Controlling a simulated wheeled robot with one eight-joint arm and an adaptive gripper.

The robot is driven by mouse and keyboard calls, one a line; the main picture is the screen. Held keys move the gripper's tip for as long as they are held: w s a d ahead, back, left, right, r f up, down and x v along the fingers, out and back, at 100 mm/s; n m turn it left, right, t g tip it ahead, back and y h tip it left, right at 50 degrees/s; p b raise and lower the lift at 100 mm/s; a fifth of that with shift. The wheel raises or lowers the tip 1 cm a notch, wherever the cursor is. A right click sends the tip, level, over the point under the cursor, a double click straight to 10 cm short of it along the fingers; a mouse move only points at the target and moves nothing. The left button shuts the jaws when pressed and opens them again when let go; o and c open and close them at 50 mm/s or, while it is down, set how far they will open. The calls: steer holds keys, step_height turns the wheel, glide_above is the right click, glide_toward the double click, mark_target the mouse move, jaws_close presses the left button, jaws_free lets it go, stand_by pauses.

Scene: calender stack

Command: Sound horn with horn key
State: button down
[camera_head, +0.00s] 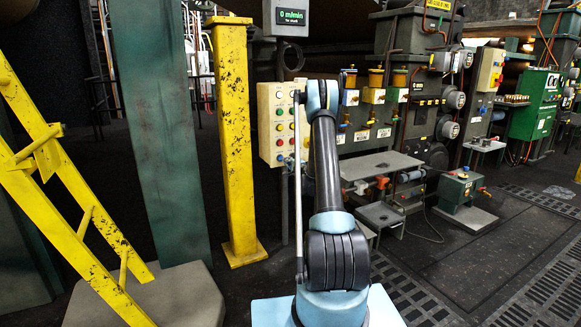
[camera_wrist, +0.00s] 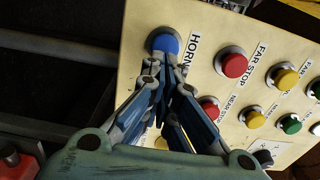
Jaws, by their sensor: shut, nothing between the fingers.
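The cream control panel (camera_head: 264,128) stands upright left of my arm in the head view. The panel also fills much of the wrist view (camera_wrist: 207,84), tilted in the picture. The blue horn key (camera_wrist: 164,41) is a round button near the panel's upper left edge, beside the printed word HORN. My gripper (camera_wrist: 166,70) is shut and empty, its fingertips just below the blue key in the picture. The tips overlap the key's lower edge; I cannot tell whether they touch it. In the head view my arm hides the gripper.
A red far stop button (camera_wrist: 232,63) sits right of the horn key, with several yellow, red and green buttons nearby. A yellow post (camera_head: 235,140) stands left of the panel. A speed display (camera_head: 290,17) hangs above. A grey shelf (camera_head: 379,165) is to the right.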

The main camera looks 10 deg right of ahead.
steer(key=shift+w+a, duration=0.1)
steer(key=shift+w, duration=0.25)
steer(key=shift+w, duration=0.1)
steer(key=shift+x, duration=0.9)
steer(key=shift+r, duration=0.2)
steer(key=v, duration=1.4)
steer(key=shift+s+d, duration=0.2)
steer(key=shift+s, duration=0.1)
